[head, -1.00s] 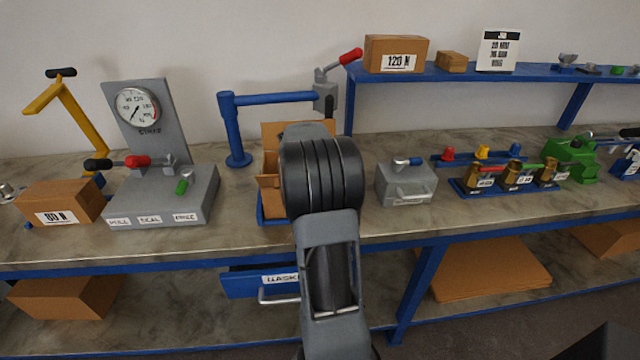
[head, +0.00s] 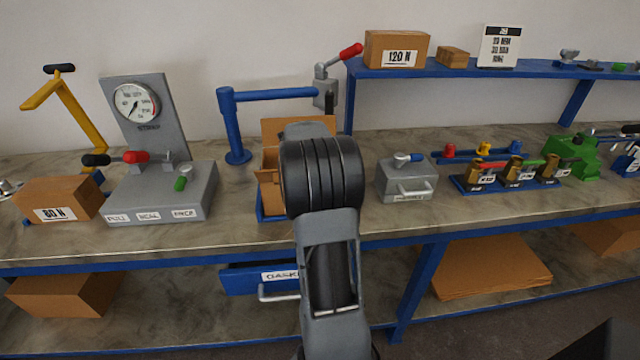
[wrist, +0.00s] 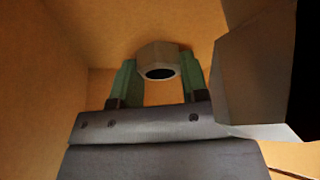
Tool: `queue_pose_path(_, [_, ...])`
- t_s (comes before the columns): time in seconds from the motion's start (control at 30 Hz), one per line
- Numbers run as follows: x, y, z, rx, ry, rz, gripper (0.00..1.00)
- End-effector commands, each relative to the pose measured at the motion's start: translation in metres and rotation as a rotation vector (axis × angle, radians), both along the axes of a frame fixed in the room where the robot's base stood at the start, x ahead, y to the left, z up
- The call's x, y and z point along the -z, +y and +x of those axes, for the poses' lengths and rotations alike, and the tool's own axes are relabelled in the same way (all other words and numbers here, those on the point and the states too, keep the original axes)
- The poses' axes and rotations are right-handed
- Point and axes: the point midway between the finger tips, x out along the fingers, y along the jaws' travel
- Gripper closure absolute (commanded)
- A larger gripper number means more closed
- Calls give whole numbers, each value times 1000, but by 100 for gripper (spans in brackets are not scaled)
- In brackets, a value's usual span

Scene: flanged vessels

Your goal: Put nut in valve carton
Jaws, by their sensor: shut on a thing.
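In the wrist view my gripper (wrist: 157,80) has its green fingers on both sides of a grey ring-shaped nut (wrist: 158,58). The nut is held at the fingertips, with its dark hole showing. Brown cardboard walls (wrist: 60,60) surround the fingers, so the gripper is inside the carton. A large grey faceted thing (wrist: 255,70) stands close on the right, beside the gripper. In the head view the open carton (head: 268,190) stands on the bench behind my arm, which hides most of it and also hides the gripper and nut.
A grey gauge stand (head: 150,150) and an 80 N box (head: 58,200) are left of the carton. A blue post with an arm (head: 236,130) stands behind it. A grey block with a handle (head: 405,180) is to the right. An open blue drawer (head: 245,280) juts out below.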

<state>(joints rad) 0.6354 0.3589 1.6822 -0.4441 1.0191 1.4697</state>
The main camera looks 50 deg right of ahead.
Motion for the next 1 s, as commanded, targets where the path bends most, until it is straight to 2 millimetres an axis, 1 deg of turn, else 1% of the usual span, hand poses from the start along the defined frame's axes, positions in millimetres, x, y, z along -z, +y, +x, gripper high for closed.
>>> queue_pose_path(0.17, [5, 0, 0, 0, 0, 0, 85])
queue_pose_path(0.37, [3, 0, 0, 0, 0, 0, 85])
queue_pose_path(0.4, [3, 0, 0, 0, 0, 0, 56])
queue_pose_path(0.6, [3, 0, 0, 0, 0, 0, 37])
queue_pose_path(0.7, [3, 0, 0, 0, 0, 0, 29])
queue_pose_path(0.9, [3, 0, 0, 0, 0, 0, 29])
queue_pose_path(1.0, [-1, 2, 1, -1, -2, -1, 29])
